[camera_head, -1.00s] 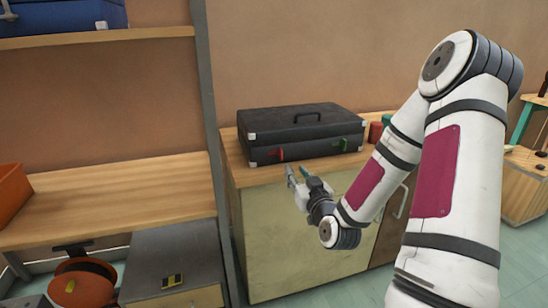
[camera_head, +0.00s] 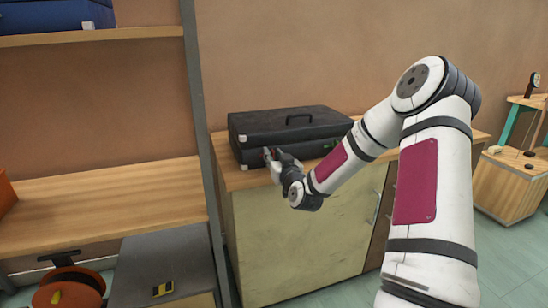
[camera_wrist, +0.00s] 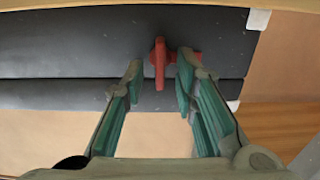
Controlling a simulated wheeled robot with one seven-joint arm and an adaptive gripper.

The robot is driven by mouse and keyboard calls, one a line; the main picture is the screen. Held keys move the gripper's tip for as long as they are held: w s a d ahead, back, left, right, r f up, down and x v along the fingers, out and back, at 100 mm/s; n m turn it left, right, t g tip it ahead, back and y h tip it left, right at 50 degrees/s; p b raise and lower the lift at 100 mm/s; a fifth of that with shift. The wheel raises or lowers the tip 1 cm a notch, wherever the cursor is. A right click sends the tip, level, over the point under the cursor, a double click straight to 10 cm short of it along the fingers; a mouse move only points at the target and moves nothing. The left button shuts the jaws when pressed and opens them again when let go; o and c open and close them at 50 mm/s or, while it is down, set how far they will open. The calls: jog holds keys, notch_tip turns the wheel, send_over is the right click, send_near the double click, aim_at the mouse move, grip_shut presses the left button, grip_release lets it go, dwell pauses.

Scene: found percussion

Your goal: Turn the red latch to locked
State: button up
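The red latch (camera_wrist: 159,63) is on the front of a black case (camera_head: 290,123). In the wrist view it has one long arm pointing down the picture and a short arm to the right. My gripper (camera_wrist: 160,70) is open, with its green-padded fingers on either side of the latch. The right fingertip is very close to the short arm; I cannot tell whether it touches. In the head view my gripper (camera_head: 271,155) is at the case's front near its left end and largely hides the latch.
The case lies on a wooden-topped cabinet (camera_head: 275,230). A bit of a green latch (camera_head: 328,147) shows further right, beside my forearm. A metal shelf post (camera_head: 201,130) stands to the left, with wooden shelves (camera_head: 100,212) beyond it.

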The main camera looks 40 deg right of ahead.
jog(key=shift+c, duration=0.3)
grip_shut()
jog(key=shift+m, duration=0.3)
jog(key=m, duration=0.3)
jog(key=shift+d, duration=0.2)
jog(key=m, duration=0.4)
jog(key=shift+s+d+p, duration=0.1)
jog(key=shift+d+p, duration=0.05)
jog(key=shift+p, duration=0.2)
jog(key=m, duration=0.3)
jog(key=m+p, duration=0.1)
jog(key=m, duration=0.1)
jog(key=shift+d+f+m, duration=0.2)
jog(key=shift+f+m, duration=0.05)
jog(key=shift+m, duration=0.05)
jog(key=m, duration=0.1)
jog(key=m+p, duration=0.1)
jog(key=m, duration=0.2)
jog(key=shift+f+m, duration=0.25)
jog(key=shift+m, duration=0.05)
jog(key=shift+p, duration=0.3)
jog(key=shift+f, duration=0.1)
